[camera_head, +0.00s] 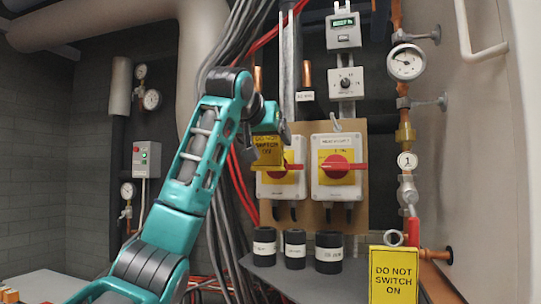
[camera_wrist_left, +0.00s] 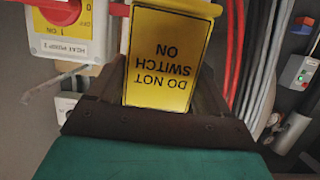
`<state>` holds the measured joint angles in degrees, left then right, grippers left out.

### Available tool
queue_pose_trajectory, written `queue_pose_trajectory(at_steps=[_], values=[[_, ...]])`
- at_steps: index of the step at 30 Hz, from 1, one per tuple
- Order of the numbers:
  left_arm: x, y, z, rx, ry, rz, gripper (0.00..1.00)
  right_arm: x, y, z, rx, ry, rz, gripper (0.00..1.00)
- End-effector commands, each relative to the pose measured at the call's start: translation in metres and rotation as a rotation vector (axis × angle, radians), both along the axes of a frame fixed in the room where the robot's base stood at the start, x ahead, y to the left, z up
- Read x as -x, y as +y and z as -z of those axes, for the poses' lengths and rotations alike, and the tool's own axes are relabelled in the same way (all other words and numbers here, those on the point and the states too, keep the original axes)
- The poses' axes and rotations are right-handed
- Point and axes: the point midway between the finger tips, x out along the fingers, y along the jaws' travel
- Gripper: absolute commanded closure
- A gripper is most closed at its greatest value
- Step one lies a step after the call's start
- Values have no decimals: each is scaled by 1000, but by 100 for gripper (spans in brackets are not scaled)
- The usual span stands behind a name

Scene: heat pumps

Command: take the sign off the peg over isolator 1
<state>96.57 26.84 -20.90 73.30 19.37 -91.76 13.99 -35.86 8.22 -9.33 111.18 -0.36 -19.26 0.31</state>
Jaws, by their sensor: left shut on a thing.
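A yellow "DO NOT SWITCH ON" sign (camera_head: 267,152) hangs in front of the left isolator (camera_head: 290,178), covering part of its yellow plate and red handle. My left gripper (camera_head: 268,128) is shut on this sign at its upper part. In the left wrist view the sign (camera_wrist_left: 168,55) is upside down between the dark fingers (camera_wrist_left: 160,95). The peg over the left isolator is hidden behind my gripper; I cannot tell whether the sign still touches it. The right isolator (camera_head: 336,172) has an empty peg (camera_head: 336,123) above it. My right gripper is not in view.
A second "DO NOT SWITCH ON" sign (camera_head: 393,276) hangs at the lower right by the pipe. Cables (camera_head: 222,215) run close behind my left arm. A gauge (camera_head: 406,62) is on the copper pipe at right.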

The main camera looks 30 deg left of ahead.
Motion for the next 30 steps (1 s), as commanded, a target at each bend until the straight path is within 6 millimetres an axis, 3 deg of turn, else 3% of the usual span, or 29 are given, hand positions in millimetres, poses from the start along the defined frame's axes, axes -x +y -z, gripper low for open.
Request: queue_pose_trajectory(at_steps=[30], values=[[38,-9,0,0,0,0,38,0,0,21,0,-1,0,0]])
